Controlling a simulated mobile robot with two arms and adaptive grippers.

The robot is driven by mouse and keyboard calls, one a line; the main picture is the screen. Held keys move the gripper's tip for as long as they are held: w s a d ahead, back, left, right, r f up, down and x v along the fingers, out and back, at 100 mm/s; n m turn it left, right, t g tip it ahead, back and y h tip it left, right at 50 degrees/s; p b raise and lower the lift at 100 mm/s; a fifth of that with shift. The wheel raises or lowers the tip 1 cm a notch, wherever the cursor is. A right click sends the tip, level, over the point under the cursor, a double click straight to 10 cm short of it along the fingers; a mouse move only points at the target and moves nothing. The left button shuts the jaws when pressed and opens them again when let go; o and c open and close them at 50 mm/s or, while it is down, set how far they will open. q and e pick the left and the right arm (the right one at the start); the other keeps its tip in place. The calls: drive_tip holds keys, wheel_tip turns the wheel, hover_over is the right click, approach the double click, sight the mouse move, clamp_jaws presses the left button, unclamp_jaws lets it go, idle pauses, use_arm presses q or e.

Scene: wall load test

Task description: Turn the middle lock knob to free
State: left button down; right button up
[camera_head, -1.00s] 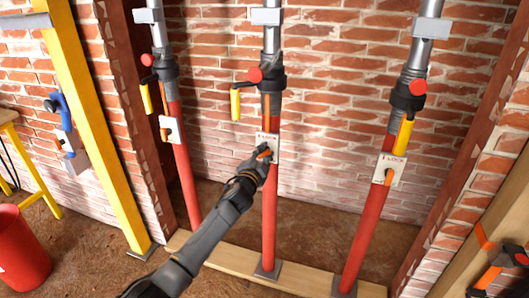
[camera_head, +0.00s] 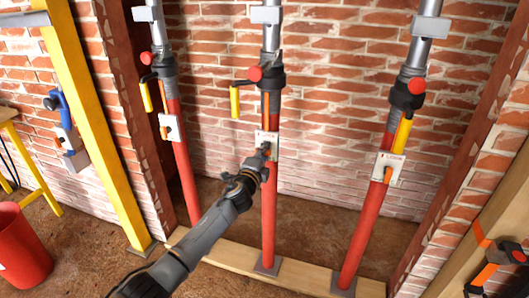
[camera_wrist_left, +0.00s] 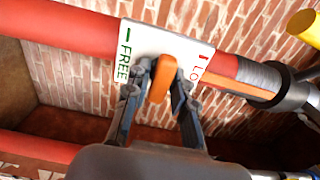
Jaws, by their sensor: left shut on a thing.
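The middle prop is a red tube (camera_head: 269,205) with a pale plate (camera_head: 272,139) bearing the lock knob. In the left wrist view the plate (camera_wrist_left: 150,42) reads FREE at the left and has red lettering, partly hidden, at the right. The orange middle knob (camera_wrist_left: 164,78) lies between these marks, roughly across the tube. My left gripper (camera_head: 262,156) reaches the plate from the lower left. In the left wrist view its fingers (camera_wrist_left: 160,88) are shut on the knob, one on each side. My right gripper does not show.
Left and right props (camera_head: 184,165) (camera_head: 362,230) stand either side, with their own plates and orange knobs. A yellow handle (camera_head: 235,104) hangs left of the middle prop above my gripper. A wooden sole board (camera_head: 222,253) runs underneath. A red bucket (camera_head: 22,250) stands far left.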

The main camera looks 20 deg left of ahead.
use_arm(q)
drive_tip(key=shift+f, duration=0.1)
idle(0.3)
drive_tip(key=c, duration=1.3)
unclamp_jaws()
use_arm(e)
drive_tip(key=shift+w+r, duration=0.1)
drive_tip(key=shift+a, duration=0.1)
use_arm(q)
drive_tip(key=s, duration=1.2)
drive_tip(key=shift+a, duration=0.15)
